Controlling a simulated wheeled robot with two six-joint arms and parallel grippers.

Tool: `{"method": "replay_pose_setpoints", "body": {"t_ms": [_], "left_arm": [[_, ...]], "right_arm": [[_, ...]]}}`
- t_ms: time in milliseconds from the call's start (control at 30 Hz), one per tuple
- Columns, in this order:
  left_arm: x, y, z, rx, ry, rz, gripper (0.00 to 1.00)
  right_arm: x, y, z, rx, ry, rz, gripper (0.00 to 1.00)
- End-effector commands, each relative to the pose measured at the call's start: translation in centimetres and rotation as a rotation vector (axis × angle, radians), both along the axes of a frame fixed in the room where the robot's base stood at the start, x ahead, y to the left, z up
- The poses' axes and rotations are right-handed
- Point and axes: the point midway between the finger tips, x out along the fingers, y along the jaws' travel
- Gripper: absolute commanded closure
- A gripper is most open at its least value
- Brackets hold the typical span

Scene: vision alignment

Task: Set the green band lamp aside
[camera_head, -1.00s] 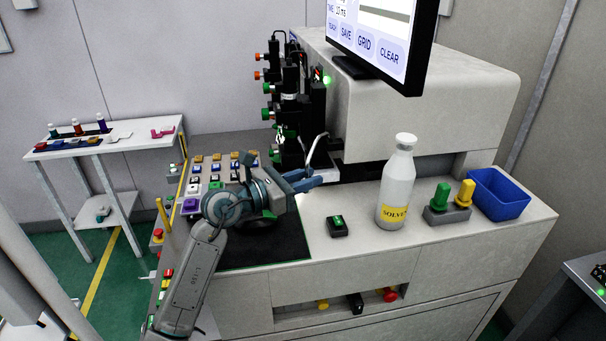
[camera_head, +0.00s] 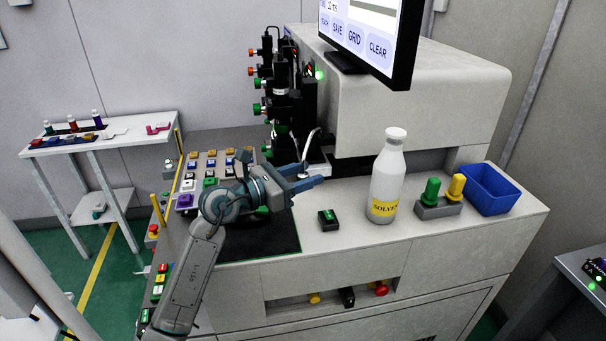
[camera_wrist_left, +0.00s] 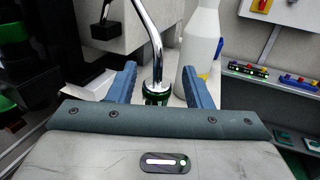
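The lamp has a bent chrome neck (camera_head: 308,148), which stands at the fingertips of my left gripper (camera_head: 306,180) in the head view. In the left wrist view its green-banded dark base (camera_wrist_left: 156,95) shows between the two blue fingers of my left gripper (camera_wrist_left: 160,86), with the chrome neck (camera_wrist_left: 150,35) rising from it. The fingers are spread, with gaps to the base on both sides. The lamp's base is hidden behind the gripper in the head view. My right gripper is in neither view.
A white solvent bottle (camera_head: 387,180) stands right of the gripper, near a small black box (camera_head: 328,220). Farther right are a holder with green and yellow knobs (camera_head: 438,208) and a blue bin (camera_head: 492,190). A button panel (camera_head: 208,172) lies left. Black microscope-like equipment (camera_head: 282,95) stands behind.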

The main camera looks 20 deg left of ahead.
Motion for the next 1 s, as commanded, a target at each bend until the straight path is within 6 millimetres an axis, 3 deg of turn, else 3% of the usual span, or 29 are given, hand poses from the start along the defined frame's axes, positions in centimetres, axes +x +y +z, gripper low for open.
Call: {"method": "replay_pose_setpoints", "body": {"t_ms": [367,1000], "left_arm": [[-0.5,0.5,-0.1,0.004,-0.002,0.002,0.55],[-6.7,5.7,-0.2,0.007,-0.001,0.002,0.55]], "right_arm": [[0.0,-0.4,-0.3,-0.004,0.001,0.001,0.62],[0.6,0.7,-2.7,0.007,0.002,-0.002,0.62]]}}
